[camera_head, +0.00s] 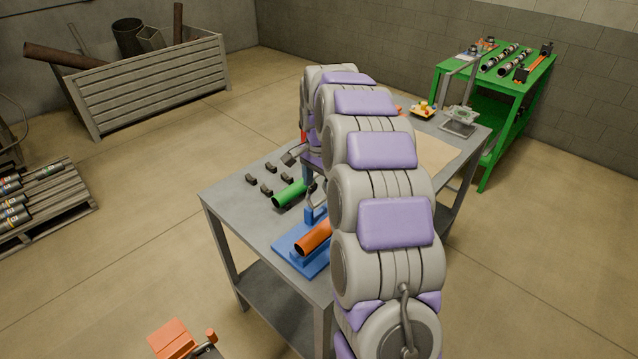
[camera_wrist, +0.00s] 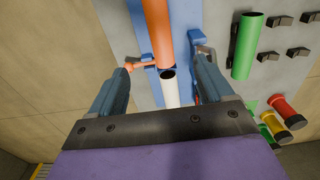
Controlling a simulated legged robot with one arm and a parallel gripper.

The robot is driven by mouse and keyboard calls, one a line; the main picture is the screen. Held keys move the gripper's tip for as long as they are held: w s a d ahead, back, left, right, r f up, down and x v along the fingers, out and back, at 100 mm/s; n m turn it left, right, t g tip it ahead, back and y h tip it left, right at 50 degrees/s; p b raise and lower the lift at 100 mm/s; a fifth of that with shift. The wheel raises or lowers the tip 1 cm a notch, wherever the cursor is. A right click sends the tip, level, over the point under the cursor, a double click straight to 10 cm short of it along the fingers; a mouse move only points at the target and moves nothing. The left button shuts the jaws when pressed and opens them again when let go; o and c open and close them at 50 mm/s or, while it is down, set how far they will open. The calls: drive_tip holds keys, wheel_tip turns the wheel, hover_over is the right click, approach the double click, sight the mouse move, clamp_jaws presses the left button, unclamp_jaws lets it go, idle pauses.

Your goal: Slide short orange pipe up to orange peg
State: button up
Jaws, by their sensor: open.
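The orange pipe (camera_head: 314,238) lies along a blue fixture (camera_head: 291,247) at the table's near corner. A white cylinder (camera_wrist: 171,93) is in line just below that end. My gripper (camera_wrist: 167,60) is open, one finger on each side of the pipe. A small orange piece (camera_wrist: 141,64) shows at the left fingertip; I cannot tell whether it is the peg.
A green pipe (camera_head: 293,192) and several small black blocks (camera_head: 267,190) lie on the grey table (camera_head: 235,196) beside the fixture. Red and green cylinders (camera_wrist: 285,110) show at right in the wrist view. A green table (camera_head: 548,64) stands behind; a slatted crate (camera_head: 150,85) stands back left.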

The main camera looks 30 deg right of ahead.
sight(320, 227)
wheel_tip(320, 227, down, 17)
drive_tip(key=b, duration=0.3)
drive_tip(key=shift+f, duration=0.15)
drive_tip(key=shift+c, duration=0.4)
drive_tip(key=c, duration=1.3)
drive_tip(key=o, duration=1.4)
wheel_tip(320, 227, up, 17)
drive_tip(key=p, duration=0.3)
